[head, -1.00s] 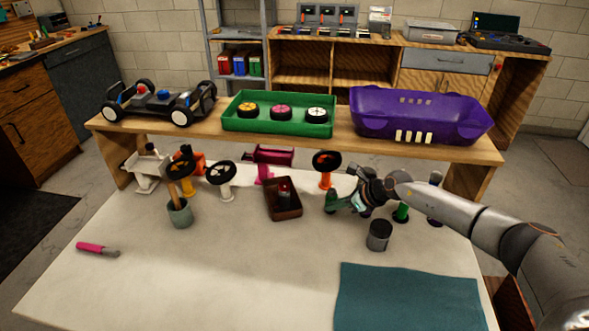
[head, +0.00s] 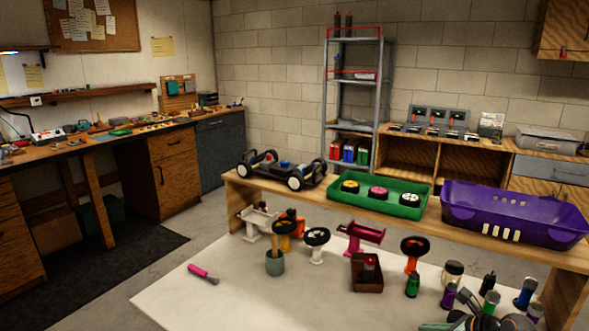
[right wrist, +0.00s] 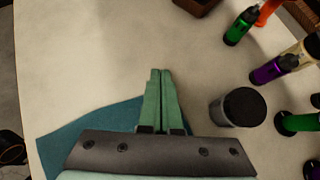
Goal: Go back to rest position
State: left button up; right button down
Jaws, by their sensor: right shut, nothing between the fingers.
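My right gripper (head: 440,325) shows at the bottom right edge of the head view, mostly cut off by the frame. In the right wrist view its two green fingers (right wrist: 160,85) are pressed together with nothing between them. They are above the pale worktable (right wrist: 75,60), near the teal mat (right wrist: 85,130) and a dark grey cylinder (right wrist: 238,108). A green bottle (right wrist: 238,30) and a purple bottle (right wrist: 272,69) stand farther right, apart from the fingers. My left gripper is in neither view.
A raised wooden shelf (head: 345,208) behind the worktable carries a car chassis (head: 285,170), a green tray (head: 424,214) of wheels and a purple car body (head: 515,212).

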jog(key=s+a+r+m+t+y, duration=0.1)
jog(key=a+r+m+t, duration=0.25)
jog(key=a+m, duration=0.4)
jog(key=s+a+r+m+t+y, duration=0.1)
jog(key=s+a+r+m+t, duration=0.2)
jog(key=a+m, duration=0.45)
jog(key=s+d+f+m+g+h, duration=0.1)
jog(key=s+f+m+g+h, duration=0.2)
jog(key=s+m, duration=0.6)
jog(key=s+d+f+m+g+h, duration=0.2)
jog(key=s+f+m+g, duration=0.15)
jog(key=s+m, duration=0.65)
jog(key=s+d+f+m+g+h, duration=0.15)
jog(key=s+f+m+g, duration=0.35)
jog(key=s, duration=0.7)
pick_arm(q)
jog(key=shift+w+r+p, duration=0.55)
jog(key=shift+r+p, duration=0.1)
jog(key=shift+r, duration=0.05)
pick_arm(e)
jog(key=w+a+f+m+t+y, duration=0.1)
jog(key=w+a+f+t, duration=0.3)
jog(key=f, duration=0.3)
jog(key=shift+a+f+t, duration=0.3)
jog(key=shift+a+t, duration=0.35)
jog(key=shift+t, duration=0.25)
jog(key=shift+y, duration=0.25)
